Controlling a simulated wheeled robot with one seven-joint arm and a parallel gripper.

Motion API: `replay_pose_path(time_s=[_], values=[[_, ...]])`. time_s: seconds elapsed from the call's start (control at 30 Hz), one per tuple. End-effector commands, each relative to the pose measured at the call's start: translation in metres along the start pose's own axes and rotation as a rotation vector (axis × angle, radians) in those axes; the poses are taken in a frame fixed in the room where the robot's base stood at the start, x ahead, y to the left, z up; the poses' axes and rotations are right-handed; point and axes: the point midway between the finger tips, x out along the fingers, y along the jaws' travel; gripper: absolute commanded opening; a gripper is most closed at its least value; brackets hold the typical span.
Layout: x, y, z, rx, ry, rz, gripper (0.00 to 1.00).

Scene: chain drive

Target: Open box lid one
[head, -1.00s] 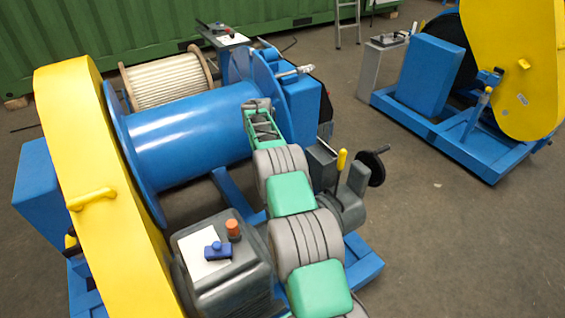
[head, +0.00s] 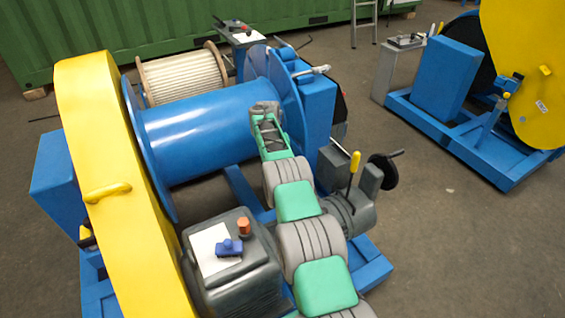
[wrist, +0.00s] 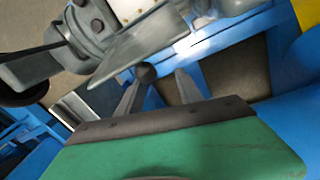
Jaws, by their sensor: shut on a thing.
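My gripper (wrist: 161,76) shows in the wrist view with both fingers at a dark round knob (wrist: 146,72) and is shut on it. The knob lies close to the left fingertip; what it joins is partly hidden. A flat grey plate (wrist: 138,48) slants just beyond the fingers. In the head view my arm reaches forward beside the blue drum (head: 210,135), and its own links hide the fingertips. No part is clearly marked as box lid one. A grey box (head: 240,285) with a white sheet, a blue piece and an orange knob stands at the front.
A yellow chain guard (head: 110,170) stands on the left. A grey gearbox with a yellow-gripped lever (head: 355,163) and a black handwheel (head: 383,171) is right of my arm. A second blue and yellow machine (head: 450,75) stands at right. Open floor (head: 440,230) lies between.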

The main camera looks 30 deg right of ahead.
Motion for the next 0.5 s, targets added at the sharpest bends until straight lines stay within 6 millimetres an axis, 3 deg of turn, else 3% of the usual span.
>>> replay_pose_path(time_s=[0.03,0.27,0.5], values=[[0.01,-0.004,0.007,-0.005,-0.026,-0.003,0.25],[0.009,0.006,0.007,0.01,-0.023,-0.003,0.44],[0.005,0.012,0.004,0.019,-0.015,-0.001,0.44]])
